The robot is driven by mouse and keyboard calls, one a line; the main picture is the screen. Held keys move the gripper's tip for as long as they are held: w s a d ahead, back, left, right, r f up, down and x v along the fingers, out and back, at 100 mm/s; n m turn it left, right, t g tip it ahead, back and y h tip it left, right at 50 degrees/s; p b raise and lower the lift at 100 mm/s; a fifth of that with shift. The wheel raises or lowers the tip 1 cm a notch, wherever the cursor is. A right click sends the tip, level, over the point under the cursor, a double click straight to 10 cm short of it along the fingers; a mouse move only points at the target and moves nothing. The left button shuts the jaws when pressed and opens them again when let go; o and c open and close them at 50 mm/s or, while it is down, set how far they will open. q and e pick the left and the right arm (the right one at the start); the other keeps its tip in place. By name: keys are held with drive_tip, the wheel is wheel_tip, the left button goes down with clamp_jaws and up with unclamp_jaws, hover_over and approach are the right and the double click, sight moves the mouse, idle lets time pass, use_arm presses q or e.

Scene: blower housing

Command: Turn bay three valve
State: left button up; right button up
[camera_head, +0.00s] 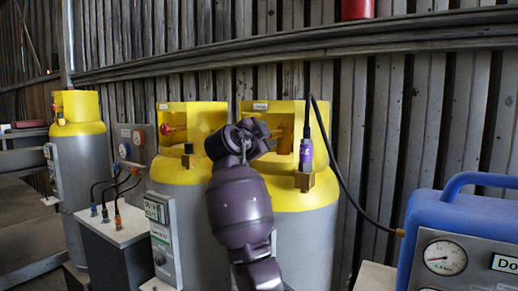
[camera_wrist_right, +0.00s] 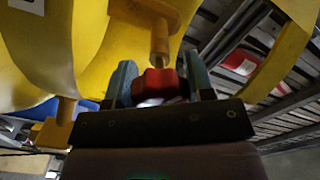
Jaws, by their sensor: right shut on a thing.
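Two grey gas cylinders with yellow collars stand side by side in the head view, a left one (camera_head: 188,120) and a right one (camera_head: 320,190). My right gripper (camera_head: 258,138) reaches into the right cylinder's collar opening. In the right wrist view, its two fingers stand on either side of a red valve knob (camera_wrist_right: 160,84) below a brass-coloured stem (camera_wrist_right: 159,45), and my right gripper (camera_wrist_right: 160,92) is shut on that knob. My own gripper and arm hide this knob in the head view. Another red knob (camera_head: 166,128) shows in the left cylinder's collar. My left gripper is out of view.
A black hose with a purple connector (camera_head: 306,153) rises beside the right collar. A blue-handled gauge unit (camera_head: 465,215) stands at the right. A third yellow-topped cylinder (camera_head: 78,115) and a hose box (camera_head: 118,228) are at the left. A slatted wall is behind.

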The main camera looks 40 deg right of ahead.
drive_tip(key=m+b, duration=0.1)
drive_tip(key=f+m+b, duration=0.1)
drive_tip(key=shift+w+f+m, duration=0.15)
drive_tip(key=shift+w+m, duration=0.05)
drive_tip(key=shift+m, duration=0.2)
drive_tip(key=m+b, duration=0.2)
drive_tip(key=shift+m, duration=0.4)
drive_tip(key=m+b, duration=0.2)
drive_tip(key=m, duration=0.1)
drive_tip(key=shift+m, duration=0.3)
drive_tip(key=shift+m+b, duration=0.7)
drive_tip(key=shift+m, duration=0.1)
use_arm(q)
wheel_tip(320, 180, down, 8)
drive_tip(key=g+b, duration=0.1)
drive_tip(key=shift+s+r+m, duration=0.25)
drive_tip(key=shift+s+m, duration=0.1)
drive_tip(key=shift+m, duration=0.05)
use_arm(e)
drive_tip(key=shift+s+r+m, duration=0.1)
drive_tip(key=shift+r+m, duration=0.15)
drive_tip(key=shift+m, duration=1.05)
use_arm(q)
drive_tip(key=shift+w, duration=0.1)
use_arm(e)
drive_tip(key=shift+s+r, duration=0.1)
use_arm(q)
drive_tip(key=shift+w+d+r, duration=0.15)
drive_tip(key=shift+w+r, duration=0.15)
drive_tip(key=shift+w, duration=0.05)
